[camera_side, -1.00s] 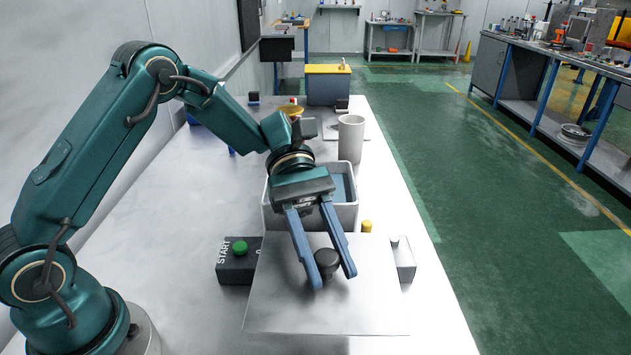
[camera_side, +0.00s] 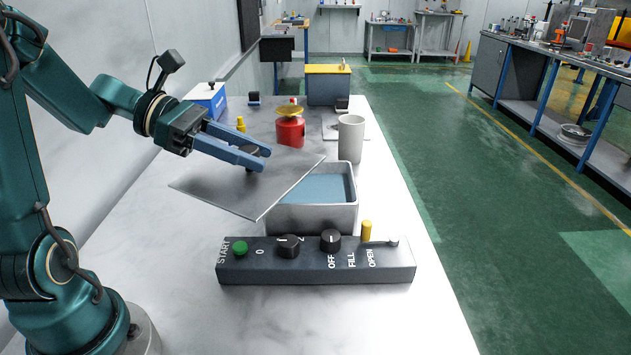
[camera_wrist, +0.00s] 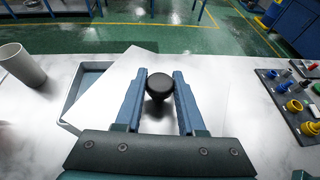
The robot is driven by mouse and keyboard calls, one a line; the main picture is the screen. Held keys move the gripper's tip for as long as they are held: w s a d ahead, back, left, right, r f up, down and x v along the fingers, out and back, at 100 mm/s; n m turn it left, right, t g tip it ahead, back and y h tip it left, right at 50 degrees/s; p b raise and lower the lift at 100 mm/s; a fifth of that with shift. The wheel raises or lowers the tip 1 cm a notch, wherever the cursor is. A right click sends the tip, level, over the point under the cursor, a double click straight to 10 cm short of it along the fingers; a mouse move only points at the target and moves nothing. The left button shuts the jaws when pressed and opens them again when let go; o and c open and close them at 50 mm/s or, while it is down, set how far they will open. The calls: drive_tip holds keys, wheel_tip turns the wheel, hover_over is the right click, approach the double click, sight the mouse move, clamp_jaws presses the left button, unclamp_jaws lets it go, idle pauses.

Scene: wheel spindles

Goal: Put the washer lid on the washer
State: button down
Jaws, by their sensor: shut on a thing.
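The washer lid (camera_side: 225,190) is a flat grey metal plate with a dark round knob. My gripper (camera_side: 255,158) is shut on the lid's knob, and the lid hangs tilted in the air to the left of the washer. The washer (camera_side: 318,216) is a grey open box with blue liquid inside. The lid's right corner overlaps the washer's left side in the side view. In the wrist view the black knob (camera_wrist: 159,84) sits between my fingers over the pale lid (camera_wrist: 207,92), and the washer's rim (camera_wrist: 75,92) shows at left.
A control panel (camera_side: 318,272) with a green button and black knobs stands in front of the washer. Behind are a red can (camera_side: 290,132), a grey cylinder (camera_side: 351,138) and a blue-white box (camera_side: 208,100).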

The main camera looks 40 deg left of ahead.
drive_tip(key=shift+r+m+g+h, duration=0.25)
drive_tip(key=shift+m+g+h, duration=0.05)
drive_tip(key=shift+m+g, duration=0.1)
drive_tip(key=shift+d+m+g+h, duration=0.4)
drive_tip(key=shift+m+g, duration=0.1)
drive_tip(key=shift+m, duration=0.1)
drive_tip(key=s+d+f+m+g, duration=0.1)
drive_tip(key=d+f+m+g, duration=0.2)
drive_tip(key=d+f, duration=0.2)
drive_tip(key=s+d+f+m+g, duration=0.2)
drive_tip(key=d+f+m+g, duration=0.1)
drive_tip(key=d, duration=0.5)
drive_tip(key=s+d+f+m+g, duration=0.1)
drive_tip(key=d+f+m+g, duration=0.3)
drive_tip(key=d+f+g, duration=0.1)
drive_tip(key=shift+w+x, duration=0.1)
drive_tip(key=shift+x, duration=0.65)
drive_tip(key=shift+w+x, duration=0.15)
drive_tip(key=shift+x, duration=0.6)
drive_tip(key=shift+d+f, duration=0.1)
drive_tip(key=shift+f, duration=2.1)
drive_tip(key=shift+f, duration=0.2)
drive_tip(key=c, duration=0.5)
unclamp_jaws()
